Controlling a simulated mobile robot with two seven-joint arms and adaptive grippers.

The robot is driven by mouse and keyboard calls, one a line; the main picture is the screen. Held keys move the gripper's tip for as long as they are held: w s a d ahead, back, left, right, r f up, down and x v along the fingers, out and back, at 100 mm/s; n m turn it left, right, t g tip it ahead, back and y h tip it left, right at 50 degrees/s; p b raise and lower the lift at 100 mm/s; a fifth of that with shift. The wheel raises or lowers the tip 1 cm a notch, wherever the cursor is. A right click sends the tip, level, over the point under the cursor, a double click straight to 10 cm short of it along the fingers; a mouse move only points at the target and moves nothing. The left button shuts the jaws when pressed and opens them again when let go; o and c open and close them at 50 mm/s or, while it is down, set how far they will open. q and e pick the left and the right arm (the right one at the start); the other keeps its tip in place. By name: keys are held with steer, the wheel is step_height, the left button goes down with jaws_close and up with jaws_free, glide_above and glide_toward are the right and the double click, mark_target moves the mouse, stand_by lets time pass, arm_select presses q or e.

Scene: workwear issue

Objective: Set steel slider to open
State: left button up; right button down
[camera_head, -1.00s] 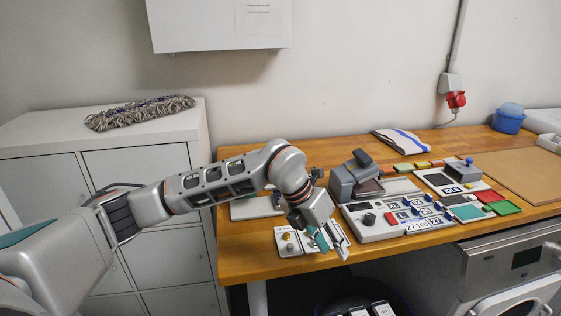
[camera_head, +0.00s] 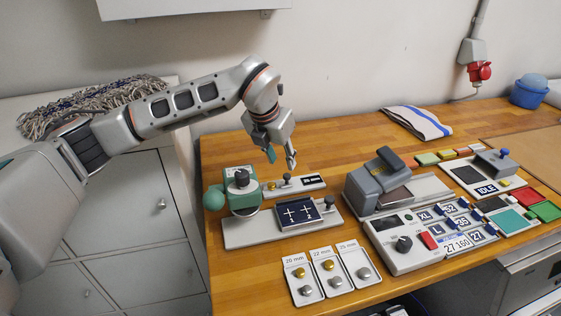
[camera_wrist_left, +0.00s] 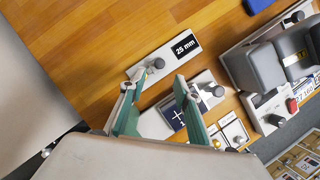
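A pale strip (camera_head: 312,183) labelled 25 mm in the left wrist view (camera_wrist_left: 174,55) lies at the back left of the table. It carries a brass knob (camera_head: 271,187) and a steel-grey knob (camera_head: 287,179), which also shows in the left wrist view (camera_wrist_left: 158,64). No open mark is readable, and I cannot tell the slider's setting. My right gripper is not in view.
A green-headed press (camera_head: 239,186) and a dark plate with crosses (camera_head: 298,213) stand in front of the strip. Size cards (camera_head: 304,278) with brass and steel knobs lie nearer the front edge. A grey machine (camera_head: 378,182) stands right. The table behind the strip is clear.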

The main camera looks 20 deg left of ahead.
mark_target(287, 175)
arm_select(q)
steer(key=shift+p+x, duration=0.45)
steer(key=shift+x, duration=3.35)
steer(key=shift+w, duration=0.1)
jaws_close()
